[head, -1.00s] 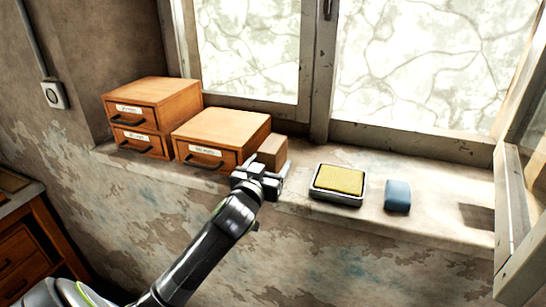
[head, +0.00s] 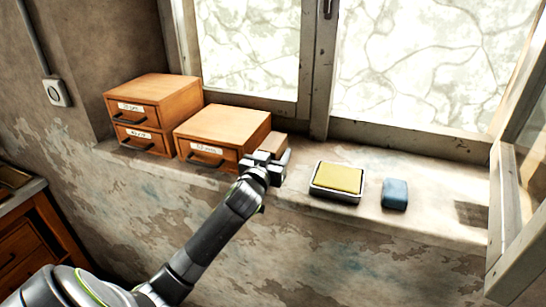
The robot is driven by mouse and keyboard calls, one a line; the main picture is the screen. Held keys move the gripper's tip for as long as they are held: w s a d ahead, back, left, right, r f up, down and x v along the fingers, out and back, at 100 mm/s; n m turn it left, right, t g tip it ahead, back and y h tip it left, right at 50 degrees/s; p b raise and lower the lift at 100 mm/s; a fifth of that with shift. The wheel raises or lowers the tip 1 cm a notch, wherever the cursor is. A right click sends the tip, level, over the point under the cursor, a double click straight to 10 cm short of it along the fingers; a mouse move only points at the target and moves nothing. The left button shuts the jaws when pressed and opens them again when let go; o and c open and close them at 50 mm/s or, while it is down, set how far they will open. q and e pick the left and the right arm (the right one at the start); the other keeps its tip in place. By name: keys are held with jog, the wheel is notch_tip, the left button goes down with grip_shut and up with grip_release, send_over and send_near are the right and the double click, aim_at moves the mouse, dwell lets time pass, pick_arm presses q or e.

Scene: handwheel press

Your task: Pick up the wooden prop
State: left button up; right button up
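The wooden prop (head: 274,142) appears to be the small light-brown block on the window sill, against the right side of the single drawer box. My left gripper (head: 274,157) is right in front of it, its fingers apart and pointing toward it. The gripper hides the block's lower front, so I cannot tell whether the fingers touch it. The block still rests by the box. My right gripper is not in view.
A single drawer box (head: 222,125) and a stacked drawer unit (head: 150,90) stand left of the block. A tray with a yellow pad (head: 339,178) and a blue block (head: 395,194) lie to the right. An open window sash (head: 515,215) stands at the far right.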

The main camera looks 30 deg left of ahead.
pick_arm(q)
jog(key=c, duration=0.9)
